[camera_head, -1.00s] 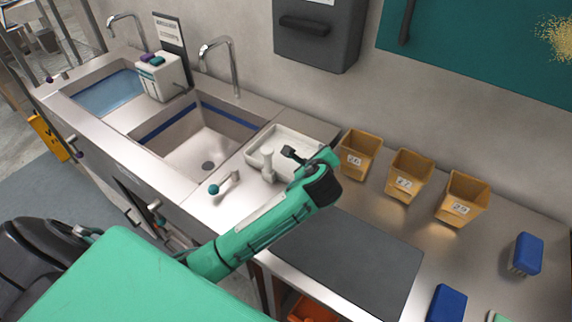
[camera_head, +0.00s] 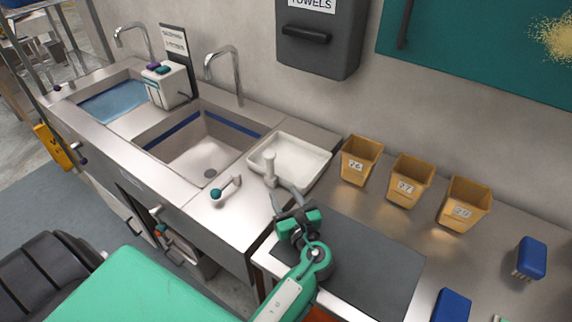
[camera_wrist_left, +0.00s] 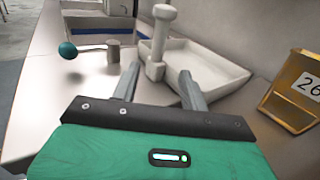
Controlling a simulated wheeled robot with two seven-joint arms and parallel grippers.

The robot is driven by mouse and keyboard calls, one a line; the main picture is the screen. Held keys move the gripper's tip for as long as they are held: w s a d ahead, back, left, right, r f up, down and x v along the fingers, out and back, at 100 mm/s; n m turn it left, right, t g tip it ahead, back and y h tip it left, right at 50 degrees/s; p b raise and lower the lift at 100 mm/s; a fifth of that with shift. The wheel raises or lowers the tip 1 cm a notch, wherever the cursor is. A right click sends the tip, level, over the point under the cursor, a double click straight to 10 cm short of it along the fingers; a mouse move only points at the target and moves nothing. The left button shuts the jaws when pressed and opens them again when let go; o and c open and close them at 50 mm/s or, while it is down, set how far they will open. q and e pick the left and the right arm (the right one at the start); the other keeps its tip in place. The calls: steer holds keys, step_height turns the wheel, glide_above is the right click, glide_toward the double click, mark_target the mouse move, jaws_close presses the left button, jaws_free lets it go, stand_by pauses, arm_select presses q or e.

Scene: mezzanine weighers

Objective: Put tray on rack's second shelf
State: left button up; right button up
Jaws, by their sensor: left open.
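A white shallow tray (camera_head: 308,160) lies on the steel counter right of the sink; it also shows in the left wrist view (camera_wrist_left: 215,72). A white upright post (camera_head: 269,165) stands at its near-left edge; I cannot tell whether it is joined to the tray. My left gripper (camera_head: 286,198) is open and empty just in front of the tray. In the left wrist view its two fingers (camera_wrist_left: 159,76) point toward the post and the tray's near edge. A metal-framed rack (camera_head: 62,32) is partly visible at the upper left; its shelves are mostly cut off. My right gripper is out of view.
A teal-knobbed lever (camera_head: 218,193) sits left of the gripper. Numbered yellow bins (camera_head: 360,160) stand right of the tray. A dark grey mat (camera_head: 365,265) lies in front of them. The empty sink (camera_head: 200,150) and a white dispenser box (camera_head: 167,86) are to the left.

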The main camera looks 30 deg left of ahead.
mark_target(272, 171)
arm_select(q)
steer(key=p+x, duration=0.1)
steer(key=x, duration=0.5)
steer(key=shift+w+a, duration=0.1)
steer(key=shift+w+a+r+p, duration=0.2)
steer(key=shift+a+p, duration=0.1)
steer(key=shift+p, duration=0.05)
steer(key=p+x, duration=0.1)
steer(key=x, duration=0.2)
steer(key=shift+w+a+p, duration=0.15)
steer(key=shift+a+p, duration=0.15)
steer(key=shift+w+a, duration=0.25)
steer(key=shift+a, duration=0.1)
jaws_close()
